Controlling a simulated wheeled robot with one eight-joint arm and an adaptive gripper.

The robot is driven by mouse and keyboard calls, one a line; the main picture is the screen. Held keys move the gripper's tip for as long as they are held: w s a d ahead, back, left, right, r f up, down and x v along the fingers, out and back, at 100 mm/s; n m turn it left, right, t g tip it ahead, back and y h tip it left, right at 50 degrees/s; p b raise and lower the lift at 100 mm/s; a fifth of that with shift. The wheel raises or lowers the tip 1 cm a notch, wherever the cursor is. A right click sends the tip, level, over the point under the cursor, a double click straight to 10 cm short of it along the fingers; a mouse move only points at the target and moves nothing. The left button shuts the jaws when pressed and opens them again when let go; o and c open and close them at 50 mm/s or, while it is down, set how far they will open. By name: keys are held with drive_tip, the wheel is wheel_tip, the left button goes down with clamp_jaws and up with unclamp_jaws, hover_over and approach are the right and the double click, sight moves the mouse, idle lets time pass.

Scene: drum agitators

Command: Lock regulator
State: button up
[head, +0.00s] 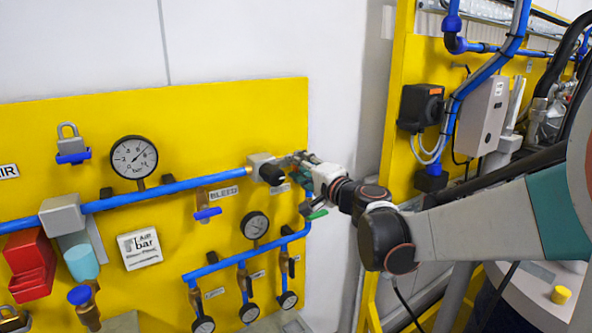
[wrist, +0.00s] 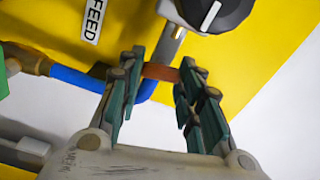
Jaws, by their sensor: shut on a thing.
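A grey block with a black knob (head: 268,170), which looks like the regulator, sits on the blue pipe near the yellow panel's right side. My gripper (head: 297,160) is just right of it at the panel edge. In the wrist view my gripper (wrist: 162,66) has a small reddish-brown piece (wrist: 160,72) between its fingertips; I cannot tell what it belongs to. A black knob with a white pointer line (wrist: 218,8) shows beyond the fingers, at upper right, apart from them. A grey padlock (head: 68,143) sits in a blue holder at the panel's upper left.
A pressure gauge (head: 134,157) and a smaller gauge (head: 256,225) are on the panel. A blue-handled valve (head: 207,214) is under the BLEED label, and a green lever (head: 317,215) is just below my gripper. A second yellow frame (head: 402,75) stands at right. White wall lies between.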

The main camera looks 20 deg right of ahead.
drive_tip(key=shift+f+m, duration=0.1)
drive_tip(key=shift+m, duration=1)
drive_tip(key=o, duration=1.1)
drive_tip(key=shift+c, duration=0.2)
drive_tip(key=v, duration=0.7)
drive_tip(key=shift+s, duration=0.3)
